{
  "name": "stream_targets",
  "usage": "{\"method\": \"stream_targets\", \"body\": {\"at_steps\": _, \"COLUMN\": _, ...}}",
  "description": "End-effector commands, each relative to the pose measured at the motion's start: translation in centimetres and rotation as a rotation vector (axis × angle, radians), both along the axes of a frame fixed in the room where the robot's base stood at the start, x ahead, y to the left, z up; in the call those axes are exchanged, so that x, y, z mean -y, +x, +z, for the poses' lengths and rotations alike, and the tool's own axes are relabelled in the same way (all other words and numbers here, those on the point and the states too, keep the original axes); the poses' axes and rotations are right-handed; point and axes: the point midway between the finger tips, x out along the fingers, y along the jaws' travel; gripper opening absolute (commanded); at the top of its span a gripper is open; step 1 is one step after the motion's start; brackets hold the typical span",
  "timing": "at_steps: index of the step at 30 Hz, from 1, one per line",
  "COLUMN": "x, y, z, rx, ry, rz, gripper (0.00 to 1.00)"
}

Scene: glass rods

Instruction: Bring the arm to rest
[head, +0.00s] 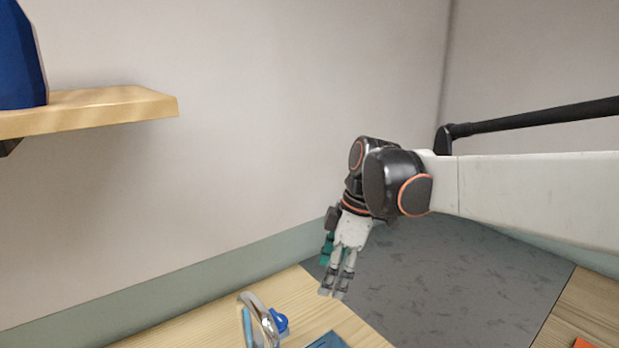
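My gripper (334,291) hangs at the end of my arm near the middle of the head view, pointing down. Its pale fingers with dark joints sit close together, and a teal part shows beside them. I see nothing held between the fingers, but the gap between them is too small to judge. The fingertips appear above the edge between the wooden surface and the dark grey area. My arm reaches in from the right. No glass rods can be made out.
A curved shiny metal piece (262,318) and a blue object (280,321) stand on the wooden surface (205,331). A flat blue item (327,341) is cut off below. A shelf (110,106) at left holds a dark blue object (18,55). The dark grey area (450,280) looks clear.

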Motion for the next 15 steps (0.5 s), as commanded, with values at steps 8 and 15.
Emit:
{"method": "stream_targets", "body": {"at_steps": 8, "x": 5.5, "y": -5.6, "z": -0.2, "rx": 0.069, "ry": -0.002, "rz": -0.469, "gripper": 0.64}}
{"method": "stream_targets", "body": {"at_steps": 15, "x": 9.7, "y": -10.4, "z": -1.8, "rx": 0.137, "ry": 0.052, "rz": -0.863, "gripper": 0.64}}
